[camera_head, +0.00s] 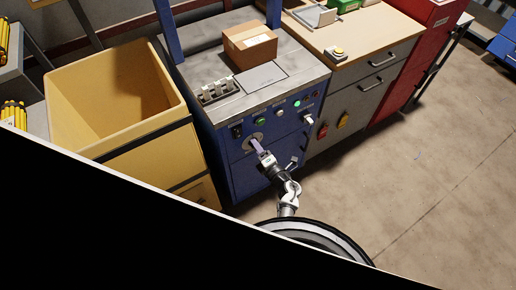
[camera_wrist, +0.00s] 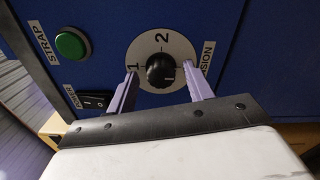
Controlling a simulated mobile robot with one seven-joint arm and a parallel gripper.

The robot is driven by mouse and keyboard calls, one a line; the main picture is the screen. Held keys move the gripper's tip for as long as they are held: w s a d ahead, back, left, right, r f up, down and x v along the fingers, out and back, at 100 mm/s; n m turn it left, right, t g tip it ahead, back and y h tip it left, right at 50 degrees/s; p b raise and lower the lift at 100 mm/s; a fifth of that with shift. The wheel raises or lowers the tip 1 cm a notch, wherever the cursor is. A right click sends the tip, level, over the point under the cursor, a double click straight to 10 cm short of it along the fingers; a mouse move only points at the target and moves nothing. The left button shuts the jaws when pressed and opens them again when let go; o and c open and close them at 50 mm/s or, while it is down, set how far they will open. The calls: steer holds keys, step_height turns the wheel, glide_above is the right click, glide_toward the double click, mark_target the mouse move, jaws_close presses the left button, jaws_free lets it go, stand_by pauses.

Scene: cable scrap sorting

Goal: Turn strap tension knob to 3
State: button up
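The strap tension knob (camera_wrist: 161,71) is a round black knob on a pale dial plate (camera_wrist: 162,42) on the blue front panel. The numbers 1 and 2 show on the dial; the right part, with the label ending "SION", is partly behind a finger. I cannot tell clearly where the knob's pointer stands. My gripper (camera_wrist: 160,73) is open, its two purple fingers on either side of the knob, with gaps visible. In the head view my gripper (camera_head: 257,147) reaches the dial plate (camera_head: 249,137) on the machine's front, and the knob is hidden.
A green STRAP button (camera_wrist: 71,45) and a black power rocker switch (camera_wrist: 97,101) sit left of the dial. The blue machine (camera_head: 232,172) carries a cardboard box (camera_head: 250,45) on top. A yellow bin (camera_head: 75,140) stands left; a wooden-topped bench (camera_head: 350,40) stands right.

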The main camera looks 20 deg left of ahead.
steer(key=shift+s+d, duration=0.1)
steer(key=b+v, duration=0.2)
steer(key=v, duration=1.1)
steer(key=shift+s+d, duration=0.2)
steer(key=shift+d, duration=0.05)
